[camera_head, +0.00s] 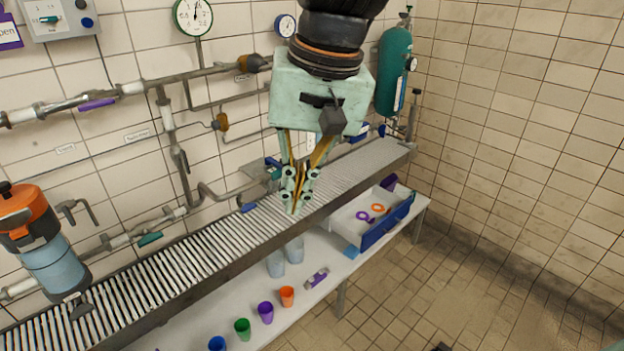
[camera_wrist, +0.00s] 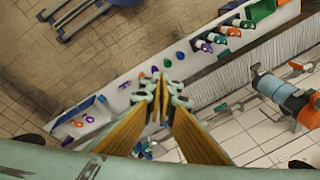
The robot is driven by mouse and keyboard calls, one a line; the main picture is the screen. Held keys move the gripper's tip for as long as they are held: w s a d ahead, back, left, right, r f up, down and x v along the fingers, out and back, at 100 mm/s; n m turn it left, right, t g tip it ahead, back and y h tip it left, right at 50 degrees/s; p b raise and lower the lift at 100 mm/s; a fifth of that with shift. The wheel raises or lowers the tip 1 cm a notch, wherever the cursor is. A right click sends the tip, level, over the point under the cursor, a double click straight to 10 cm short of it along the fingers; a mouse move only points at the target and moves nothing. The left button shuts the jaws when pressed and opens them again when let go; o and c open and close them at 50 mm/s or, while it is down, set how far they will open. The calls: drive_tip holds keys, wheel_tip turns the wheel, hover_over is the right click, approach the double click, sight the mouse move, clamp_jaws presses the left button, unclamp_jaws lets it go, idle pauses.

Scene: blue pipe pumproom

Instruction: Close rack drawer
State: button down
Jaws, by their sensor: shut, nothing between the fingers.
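The rack drawer (camera_head: 388,224) is a white tray with a blue front, under the right end of the roller conveyor. It juts out past the conveyor's edge, so it stands open. An orange ring (camera_head: 377,207) and purple rings (camera_head: 363,216) lie in it. It also shows at the left of the wrist view (camera_wrist: 101,112). My gripper (camera_head: 297,207) points down over the conveyor, left of the drawer and apart from it. Its fingers are together and empty; they also show in the wrist view (camera_wrist: 160,92). The drawer's rear part is hidden under the conveyor.
The roller conveyor (camera_head: 200,262) runs along the wall above a white shelf (camera_head: 318,262). Several coloured cups, including an orange one (camera_head: 287,296), stand on the shelf. Pipes and gauges line the wall. A green gas cylinder (camera_head: 397,72) stands at the back. The tiled floor (camera_head: 450,260) before the drawer is clear.

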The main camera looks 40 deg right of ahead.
drive_tip(key=w+d+f+m+y, duration=0.1)
drive_tip(key=w+d+f+m, duration=0.3)
drive_tip(key=w+d, duration=0.4)
drive_tip(key=w+d+f+m+y, duration=0.1)
drive_tip(key=w+d+f+m, duration=0.25)
drive_tip(key=w+d, duration=0.45)
drive_tip(key=w+d+f+m+t+y+b, duration=0.1)
drive_tip(key=w+d+f+m, duration=0.2)
drive_tip(key=w+d+f, duration=0.35)
drive_tip(key=w+d+f+m+t, duration=0.2)
drive_tip(key=w+d+f+m, duration=0.15)
drive_tip(key=d, duration=0.55)
drive_tip(key=d+f+m+t, duration=0.1)
drive_tip(key=d+f+m, duration=0.3)
drive_tip(key=d+f, duration=0.5)
drive_tip(key=d+f+m+t, duration=0.1)
drive_tip(key=d+f+m, duration=0.2)
drive_tip(key=d+f, duration=0.65)
drive_tip(key=s+d+f+m+h, duration=0.1)
drive_tip(key=s+d+f+m, duration=0.1)
drive_tip(key=d+f, duration=0.3)
drive_tip(key=s+d+f+m+t+b, duration=0.1)
drive_tip(key=s+d+f+m, duration=0.2)
drive_tip(key=d, duration=0.6)
drive_tip(key=s+d+f+m+h, duration=0.1)
drive_tip(key=s+d+f+m, duration=0.1)
drive_tip(key=s+d+f, duration=0.2)
wheel_tip(320, 180, down, 4)
drive_tip(key=d, duration=0.3)
drive_tip(key=shift+s+h, duration=0.3)
